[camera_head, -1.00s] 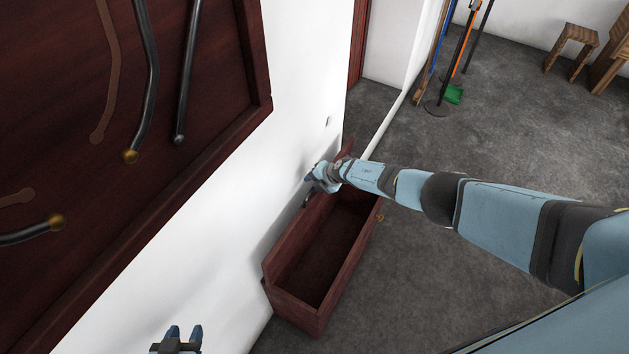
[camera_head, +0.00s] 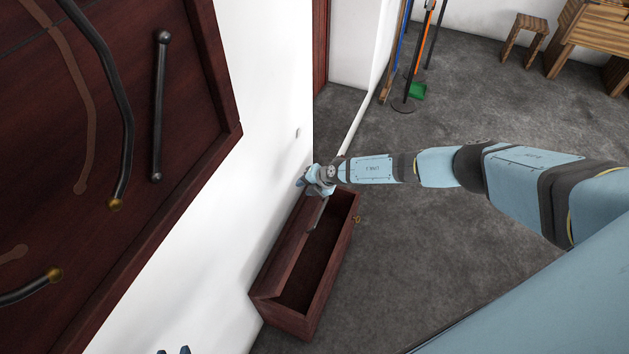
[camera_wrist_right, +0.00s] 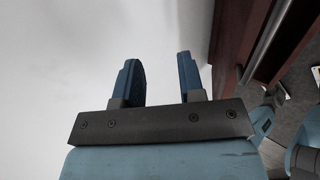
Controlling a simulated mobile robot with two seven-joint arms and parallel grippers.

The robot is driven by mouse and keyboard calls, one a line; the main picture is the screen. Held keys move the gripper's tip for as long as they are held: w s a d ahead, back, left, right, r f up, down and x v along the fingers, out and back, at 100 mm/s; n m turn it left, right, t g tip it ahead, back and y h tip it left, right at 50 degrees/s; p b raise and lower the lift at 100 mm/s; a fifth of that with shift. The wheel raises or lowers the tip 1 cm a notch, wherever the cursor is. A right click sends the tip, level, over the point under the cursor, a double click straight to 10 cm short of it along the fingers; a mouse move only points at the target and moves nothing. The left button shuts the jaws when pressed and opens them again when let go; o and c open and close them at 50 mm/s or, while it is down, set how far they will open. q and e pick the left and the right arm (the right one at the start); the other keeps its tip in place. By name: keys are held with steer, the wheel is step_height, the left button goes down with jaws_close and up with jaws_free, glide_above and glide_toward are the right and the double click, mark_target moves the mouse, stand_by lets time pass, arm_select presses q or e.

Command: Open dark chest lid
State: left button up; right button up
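The dark red-brown chest (camera_head: 325,270) stands on the floor against the white wall, and its hollow inside shows from above. Its lid (camera_head: 283,253) is raised along the wall side; its exact angle is hard to tell. My right gripper (camera_head: 303,182) is at the far end of the chest, close to the wall and the lid's far end. In the right wrist view its two blue fingers (camera_wrist_right: 158,62) are apart with only pale wall between them.
A dark framed board (camera_head: 190,120) with rods hangs on the wall at the left. Upright tools (camera_head: 415,60), a stool (camera_head: 525,38) and a wooden desk (camera_head: 590,30) stand farther back. The grey floor right of the chest is clear.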

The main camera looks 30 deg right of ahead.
arm_select(q)
steer(key=shift+w+a+r, duration=0.1)
steer(key=shift+w+r, duration=0.2)
steer(key=shift+w, duration=0.05)
arm_select(e)
steer(key=v, duration=0.4)
steer(key=shift+s+d+r, duration=0.1)
steer(key=shift+s, duration=0.05)
arm_select(q)
steer(key=shift+r, duration=0.1)
